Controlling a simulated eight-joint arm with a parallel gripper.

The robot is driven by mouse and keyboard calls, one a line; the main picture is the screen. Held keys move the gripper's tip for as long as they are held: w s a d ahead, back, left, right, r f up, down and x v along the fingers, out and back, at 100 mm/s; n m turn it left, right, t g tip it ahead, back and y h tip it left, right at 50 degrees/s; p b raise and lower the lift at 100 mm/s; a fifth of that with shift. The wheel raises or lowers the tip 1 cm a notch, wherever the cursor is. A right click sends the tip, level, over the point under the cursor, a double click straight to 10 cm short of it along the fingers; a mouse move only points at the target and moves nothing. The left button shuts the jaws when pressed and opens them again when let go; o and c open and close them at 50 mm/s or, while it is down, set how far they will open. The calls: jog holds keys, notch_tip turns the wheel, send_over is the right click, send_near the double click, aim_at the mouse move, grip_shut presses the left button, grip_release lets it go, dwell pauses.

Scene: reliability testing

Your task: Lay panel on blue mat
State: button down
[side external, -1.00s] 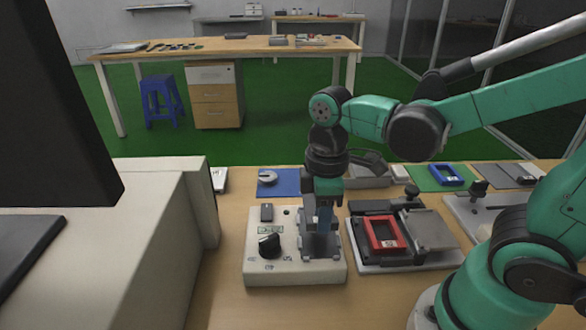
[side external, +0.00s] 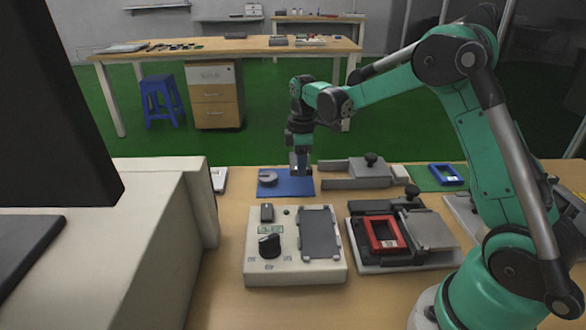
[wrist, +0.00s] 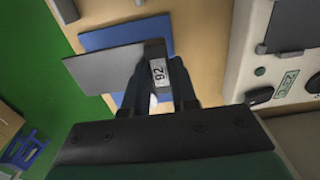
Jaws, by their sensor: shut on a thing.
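The panel is a flat grey plate (wrist: 105,68) with a white label reading 92 at its right edge in the wrist view. My gripper (side external: 301,172) is shut on that labelled edge, and the fingers (wrist: 158,85) show there too. The blue mat (side external: 296,189) lies on the table at the back left of the work area. My gripper is over its right part, with the panel above the mat. The mat (wrist: 130,33) is partly hidden by the panel in the wrist view. In the side view the panel is mostly hidden by the fingers.
A round grey part (side external: 267,176) sits on the mat's left side. A white tester (side external: 295,272) with a dark knob and a dark plate stands in front. A fixture with a red frame (side external: 383,234) is to its right. A grey clamp fixture (side external: 345,183) is close right of the mat.

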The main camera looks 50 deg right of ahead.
aim_at(301, 191)
jog(key=shift+f, duration=2.1)
jog(key=shift+f, duration=0.25)
jog(key=c, duration=0.6)
grip_release()
jog(key=shift+r, duration=3)
